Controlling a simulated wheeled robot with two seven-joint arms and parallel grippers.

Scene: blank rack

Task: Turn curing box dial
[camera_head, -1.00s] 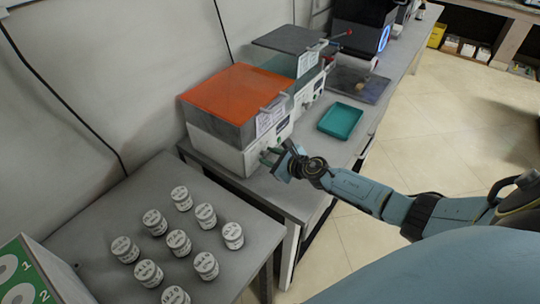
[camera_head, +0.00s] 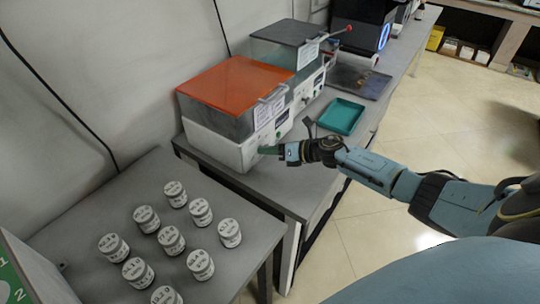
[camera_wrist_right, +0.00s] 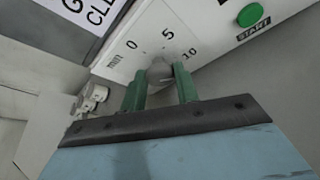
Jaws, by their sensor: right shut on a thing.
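The curing box (camera_head: 214,142) has a white base and an orange lid and stands on the grey bench. Its front panel shows in the right wrist view (camera_wrist_right: 215,32), with a scale marked 0, 5 and 10, "min", and a green START button (camera_wrist_right: 250,14). The grey dial (camera_wrist_right: 159,72) sits below the scale. My right gripper (camera_wrist_right: 160,88) has its green fingers on either side of the dial, shut on it. In the head view the right gripper (camera_head: 268,150) is at the box's front. The fingers partly hide the dial. My left gripper is not in view.
A teal tray (camera_head: 341,116) lies on the bench right of the box. A second box with a grey lid (camera_head: 287,33) stands behind. Several labelled jars (camera_head: 171,240) stand on the nearer table (camera_head: 225,275). The floor at right is clear.

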